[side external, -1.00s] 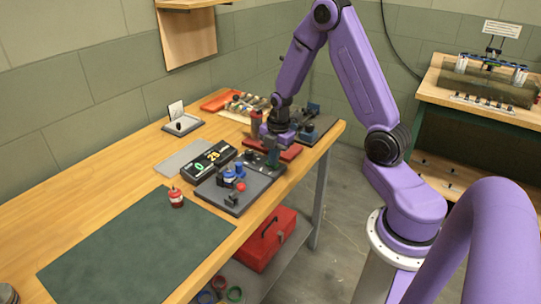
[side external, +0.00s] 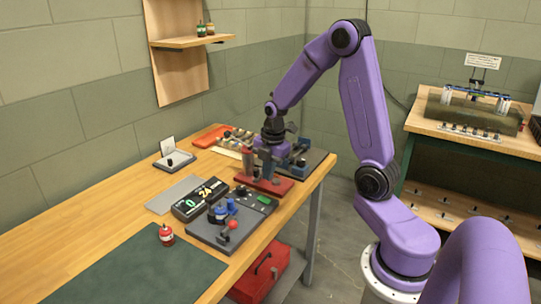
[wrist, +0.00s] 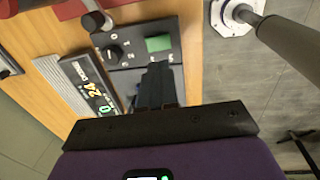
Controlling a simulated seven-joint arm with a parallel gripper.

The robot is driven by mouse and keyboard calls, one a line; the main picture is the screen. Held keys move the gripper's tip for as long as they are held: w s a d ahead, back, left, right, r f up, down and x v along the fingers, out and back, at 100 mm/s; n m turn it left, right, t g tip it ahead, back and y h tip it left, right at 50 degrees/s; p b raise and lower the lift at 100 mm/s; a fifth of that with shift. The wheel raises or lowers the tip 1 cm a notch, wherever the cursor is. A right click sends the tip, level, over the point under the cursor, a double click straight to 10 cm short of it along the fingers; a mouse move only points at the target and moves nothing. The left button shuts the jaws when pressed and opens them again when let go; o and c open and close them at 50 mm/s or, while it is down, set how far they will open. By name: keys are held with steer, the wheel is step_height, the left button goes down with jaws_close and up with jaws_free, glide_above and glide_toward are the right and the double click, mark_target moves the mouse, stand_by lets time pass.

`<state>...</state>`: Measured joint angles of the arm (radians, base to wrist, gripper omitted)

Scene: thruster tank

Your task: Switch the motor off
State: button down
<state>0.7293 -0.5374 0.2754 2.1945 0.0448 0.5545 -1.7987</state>
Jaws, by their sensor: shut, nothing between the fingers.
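A dark control panel (side external: 258,203) sits on the grey base plate at the table's front edge. It carries a black rotary knob (wrist: 113,52) and a green block (wrist: 158,43); the green block also shows in the side view (side external: 264,199). Blue parts (side external: 222,212) and a red ball (side external: 233,224) stand on the same plate. My gripper (side external: 266,172) is shut and empty, above and behind the panel in the side view. In the wrist view its closed fingers (wrist: 158,70) show just below the green block. The knob's exact setting is too small to read.
A display (wrist: 90,86) with green and yellow digits lies beside the panel. A red stand with grey posts (side external: 247,165) is close to my gripper. The wooden table left of the display is mostly clear.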

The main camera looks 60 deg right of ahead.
step_height(320, 180, up, 6)
glide_above(262, 198)
steer(key=s, duration=0.3)
steer(key=shift+s, duration=0.1)
steer(key=shift+w, duration=0.7)
steer(key=f, duration=0.4)
steer(key=w+f, duration=0.1)
steer(key=f, duration=0.9)
steer(key=shift+w, duration=0.35)
steer(key=shift+f, duration=0.15)
